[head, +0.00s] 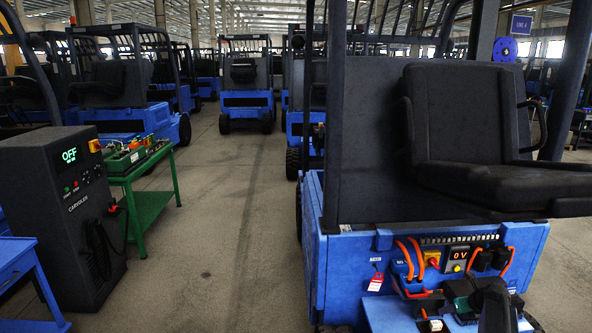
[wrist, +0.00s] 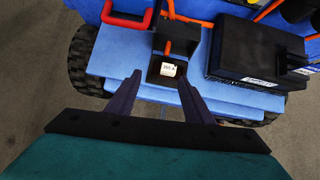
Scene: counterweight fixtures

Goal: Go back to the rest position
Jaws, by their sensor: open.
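My gripper (wrist: 158,76) is open in the wrist view, its two dark fingers spread with nothing between them. Ahead of the fingertips is a small black block (wrist: 168,68) with a white label, on a blue ledge (wrist: 110,68) of the truck; an orange cable rises from it. I cannot tell how far the fingertips are from the block. In the head view my arm reaches in at the lower right over the open rear of a blue forklift (head: 345,265). The fingertips are hard to make out there.
A black box (wrist: 255,50) lies right of the block, a red handle (wrist: 128,14) left. The forklift panel holds a 0 V display (head: 460,254), orange cables and a red tag (head: 376,282). A charger (head: 65,220) reading OFF and a green cart (head: 150,190) stand left; the aisle is clear.

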